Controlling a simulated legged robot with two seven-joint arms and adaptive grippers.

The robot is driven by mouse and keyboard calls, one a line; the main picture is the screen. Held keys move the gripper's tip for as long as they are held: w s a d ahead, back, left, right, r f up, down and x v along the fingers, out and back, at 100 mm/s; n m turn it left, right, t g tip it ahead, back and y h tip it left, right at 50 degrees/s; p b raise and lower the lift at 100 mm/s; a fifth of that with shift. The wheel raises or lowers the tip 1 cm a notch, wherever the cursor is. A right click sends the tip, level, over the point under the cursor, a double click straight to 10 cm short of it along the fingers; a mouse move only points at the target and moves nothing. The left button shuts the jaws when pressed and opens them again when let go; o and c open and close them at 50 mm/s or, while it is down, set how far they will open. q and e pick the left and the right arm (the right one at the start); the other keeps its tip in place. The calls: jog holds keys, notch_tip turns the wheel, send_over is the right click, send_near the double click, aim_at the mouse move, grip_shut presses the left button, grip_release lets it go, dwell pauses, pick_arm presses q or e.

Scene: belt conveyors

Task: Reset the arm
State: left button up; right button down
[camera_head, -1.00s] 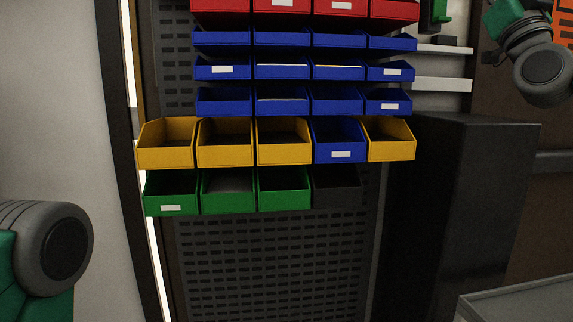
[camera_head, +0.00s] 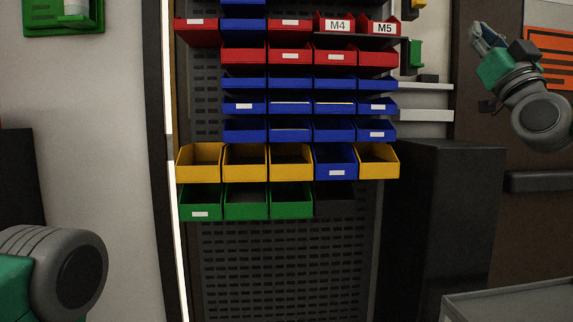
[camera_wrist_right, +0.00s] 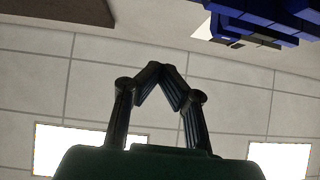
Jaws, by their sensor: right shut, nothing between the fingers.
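Only a grey and green joint of my left arm shows at the lower left of the head view; the left gripper is out of the picture.
A perforated rack (camera_head: 290,265) holds rows of red, blue, yellow and green bins, some marked M4 and M5. A dark cabinet (camera_head: 450,210) stands right of it. A grey surface (camera_head: 510,305) is at the lower right. An orange sign (camera_head: 550,60) hangs behind my right arm.

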jog(key=w+a+f+n+g+y, duration=0.1)
jog(key=w+a+f+g, duration=0.2)
jog(key=f, duration=0.7)
jog(key=w+a+f+g+y, duration=0.15)
jog(key=a+f, duration=0.35)
jog(key=f, duration=0.5)
jog(key=w+a+f+n+g+y, duration=0.15)
jog(key=a+f+g, duration=0.25)
jog(key=f, duration=0.5)
jog(key=s+a+f+m+g+h, duration=0.1)
jog(key=s+a+f+g, duration=0.1)
jog(key=f, duration=0.6)
jog(key=s+a+f+g, duration=0.1)
jog(key=s+f+g, duration=0.1)
jog(key=f, duration=0.7)
jog(key=s+a+f+m+g+h, duration=0.1)
jog(key=s+a+f+g, duration=0.15)
jog(key=f, duration=0.55)
jog(key=s+d+f+g+h, duration=0.25)
jog(key=s+f+g, duration=0.35)
jog(key=s+f, duration=1.2)
jog(key=s+d+f+g+h, duration=0.1)
jog(key=s+d+f+g, duration=0.2)
jog(key=s, duration=0.7)
jog(key=s+d+f+m+g+h, duration=0.1)
jog(key=s+d+f, duration=0.4)
jog(key=s, duration=0.6)
jog(key=shift+f+g+h, duration=0.45)
jog(key=shift+f+g, duration=0.35)
jog(key=shift+g, duration=0.4)
